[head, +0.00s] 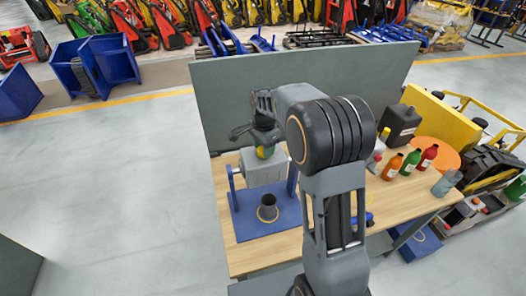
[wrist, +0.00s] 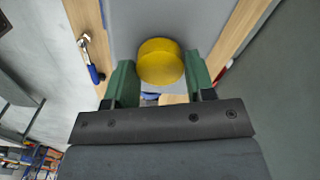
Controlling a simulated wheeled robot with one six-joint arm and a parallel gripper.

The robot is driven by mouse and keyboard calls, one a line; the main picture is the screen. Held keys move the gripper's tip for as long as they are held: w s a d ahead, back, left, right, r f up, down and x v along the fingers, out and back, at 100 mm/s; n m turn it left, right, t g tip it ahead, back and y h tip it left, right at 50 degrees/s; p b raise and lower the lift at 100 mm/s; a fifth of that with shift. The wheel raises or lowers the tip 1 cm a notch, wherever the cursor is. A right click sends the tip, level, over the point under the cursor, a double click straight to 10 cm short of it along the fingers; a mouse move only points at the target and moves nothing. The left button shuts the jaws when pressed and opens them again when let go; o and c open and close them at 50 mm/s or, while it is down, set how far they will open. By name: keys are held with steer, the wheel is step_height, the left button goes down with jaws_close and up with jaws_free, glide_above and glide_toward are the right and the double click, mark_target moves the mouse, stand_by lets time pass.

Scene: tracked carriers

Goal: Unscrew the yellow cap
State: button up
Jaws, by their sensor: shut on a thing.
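The yellow cap (wrist: 160,62) is a round, ribbed-edged disc between the green fingertips of my gripper (wrist: 160,76) in the wrist view. The fingers are shut on its sides. In the head view the cap (head: 265,152) shows just below my gripper (head: 264,145), on top of a grey container (head: 265,171). The container is held in a blue stand (head: 262,222) on the table. My arm hides part of the stand's right side, and I cannot tell how far the cap is turned.
A dark cup-like part (head: 268,207) stands on the blue base. Orange (head: 393,167), green (head: 411,162) and red (head: 428,157) bottles and a black canister (head: 399,125) stand at right. A grey panel (head: 225,105) rises behind the table. A blue-handled tool (wrist: 92,62) lies on the wood.

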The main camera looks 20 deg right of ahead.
steer(key=n, duration=0.9)
steer(key=shift+n, duration=0.3)
steer(key=n, duration=0.9)
steer(key=shift+n, duration=0.3)
steer(key=o, duration=0.8)
